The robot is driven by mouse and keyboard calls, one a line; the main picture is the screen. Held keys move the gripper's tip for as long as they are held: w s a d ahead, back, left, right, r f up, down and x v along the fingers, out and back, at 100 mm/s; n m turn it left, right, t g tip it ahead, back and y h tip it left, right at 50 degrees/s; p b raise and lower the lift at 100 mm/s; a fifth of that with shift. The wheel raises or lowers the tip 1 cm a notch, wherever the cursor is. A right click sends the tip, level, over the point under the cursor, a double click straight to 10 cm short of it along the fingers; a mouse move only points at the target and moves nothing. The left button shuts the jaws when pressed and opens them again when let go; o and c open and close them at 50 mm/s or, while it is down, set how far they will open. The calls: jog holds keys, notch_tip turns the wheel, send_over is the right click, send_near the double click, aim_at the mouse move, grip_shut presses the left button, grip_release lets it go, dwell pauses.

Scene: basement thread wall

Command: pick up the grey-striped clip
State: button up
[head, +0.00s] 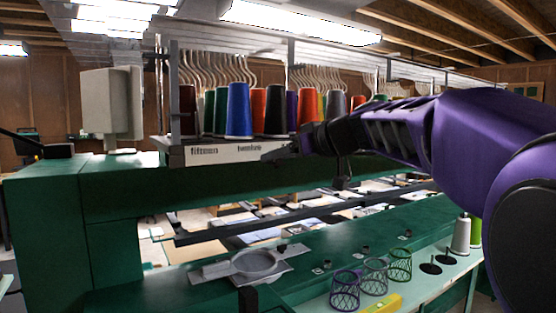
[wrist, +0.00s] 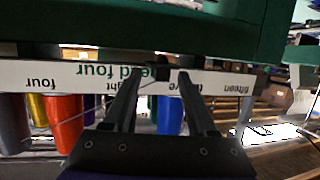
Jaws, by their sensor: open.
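My gripper (wrist: 160,76) reaches up to a white label strip (wrist: 48,75) under the thread cones, its two fingers apart. In the wrist view a small dark piece (wrist: 163,73) shows at the strip between the fingertips. It may be the grey-striped clip, but I cannot make out stripes, and nothing is visibly gripped. In the head view my gripper (head: 278,153) is at the strip (head: 222,153), right of the word "twelve". I cannot pick out the clip there; the gripper and wrist cover that part.
Thread cones, among them a blue one (head: 238,112) and a black one (head: 277,117), stand just above the strip. A green machine beam (head: 130,194) runs below it. Wire baskets (head: 345,290), a yellow level (head: 381,305) and a grey hoop (head: 254,263) lie lower down.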

aim_at(281, 163)
grip_shut()
dwell(0.5)
notch_tip(281, 163, up, 18)
jog(key=p, duration=0.5)
jog(key=shift+p, duration=0.4)
